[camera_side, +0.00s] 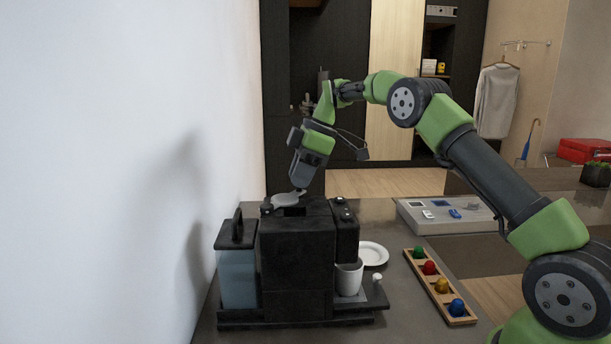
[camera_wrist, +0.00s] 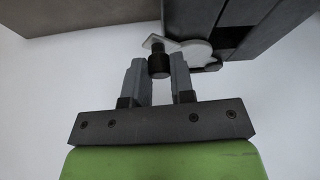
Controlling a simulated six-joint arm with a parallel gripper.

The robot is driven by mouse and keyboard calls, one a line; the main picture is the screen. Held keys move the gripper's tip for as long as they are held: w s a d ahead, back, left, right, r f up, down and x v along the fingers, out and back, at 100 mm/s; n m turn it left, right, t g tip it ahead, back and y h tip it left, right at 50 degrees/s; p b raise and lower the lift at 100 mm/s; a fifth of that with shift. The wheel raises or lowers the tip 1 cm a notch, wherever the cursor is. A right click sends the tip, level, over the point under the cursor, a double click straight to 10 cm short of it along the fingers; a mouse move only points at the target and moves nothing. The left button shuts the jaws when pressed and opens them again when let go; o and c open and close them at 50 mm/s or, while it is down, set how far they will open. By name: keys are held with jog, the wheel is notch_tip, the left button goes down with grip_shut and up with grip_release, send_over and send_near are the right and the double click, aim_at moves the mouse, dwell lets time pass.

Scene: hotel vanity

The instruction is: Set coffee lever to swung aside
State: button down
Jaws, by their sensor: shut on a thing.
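The black coffee machine (camera_side: 296,255) stands on the vanity counter at the lower left of the side view. The coffee lever (camera_side: 286,199) is a light grey plate on top of the machine. In the wrist view the lever (camera_wrist: 197,52) carries a black knob (camera_wrist: 159,66) at its end. My gripper (camera_side: 299,187) reaches down to the machine's top from above. In the wrist view my gripper (camera_wrist: 158,72) has its two fingers around the knob and is shut on it. The exact finger contact is hard to see.
A water tank (camera_side: 238,275) is at the machine's left, close to the white wall. A white cup (camera_side: 348,278) stands under the spout. A plate (camera_side: 373,254), a wooden capsule holder (camera_side: 431,266) and a grey tray (camera_side: 415,228) lie to the right.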

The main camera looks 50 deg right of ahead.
jog(key=shift+w+n, duration=0.35)
jog(key=shift+n, duration=0.05)
dwell(0.4)
jog(key=c, duration=1)
grip_release()
jog(key=shift+v, duration=1.55)
jog(key=s+d, duration=0.2)
jog(key=d, duration=0.1)
jog(key=s+d, duration=0.2)
jog(key=d, duration=0.1)
jog(key=s+d, duration=0.2)
jog(key=d, duration=0.1)
jog(key=shift+s+d, duration=0.4)
